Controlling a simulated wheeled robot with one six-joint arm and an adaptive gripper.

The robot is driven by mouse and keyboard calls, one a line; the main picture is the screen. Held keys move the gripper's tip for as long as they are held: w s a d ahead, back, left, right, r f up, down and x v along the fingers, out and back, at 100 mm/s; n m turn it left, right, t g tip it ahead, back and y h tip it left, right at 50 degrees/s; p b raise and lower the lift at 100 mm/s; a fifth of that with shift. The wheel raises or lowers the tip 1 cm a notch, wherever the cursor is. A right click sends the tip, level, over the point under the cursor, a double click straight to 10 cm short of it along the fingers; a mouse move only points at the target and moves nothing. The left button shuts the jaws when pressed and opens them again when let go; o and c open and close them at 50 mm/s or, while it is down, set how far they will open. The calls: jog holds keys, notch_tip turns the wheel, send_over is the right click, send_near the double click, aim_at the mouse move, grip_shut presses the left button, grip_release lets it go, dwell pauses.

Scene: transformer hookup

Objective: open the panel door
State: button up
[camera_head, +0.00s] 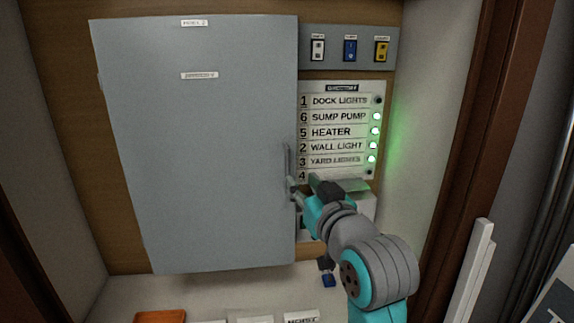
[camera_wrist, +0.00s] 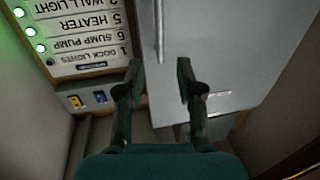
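The grey panel door (camera_head: 200,140) hangs shut on the wall in the head view and fills the upper right of the wrist view (camera_wrist: 235,50). Its vertical bar handle (camera_head: 287,160) is near the door's right edge; it also shows in the wrist view (camera_wrist: 158,30). My gripper (camera_head: 300,183) is at the lower end of the handle. In the wrist view my gripper (camera_wrist: 160,67) is open, with one finger on each side of the handle's line. I see no finger touching it, and cannot tell how deep the handle sits between them.
A labelled circuit list (camera_head: 338,132) with several green lights is right of the door. Three switches (camera_head: 349,49) sit above it. An orange tray (camera_head: 160,316) and a blue item (camera_head: 328,281) are below. A brown frame post (camera_head: 480,140) stands to the right.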

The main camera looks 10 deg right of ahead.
aim_at(288, 166)
jog(key=w, duration=0.3)
jog(key=w+a, duration=0.1)
jog(key=w, duration=0.2)
jog(key=w+a, duration=0.1)
jog(key=w, duration=0.3)
grip_shut()
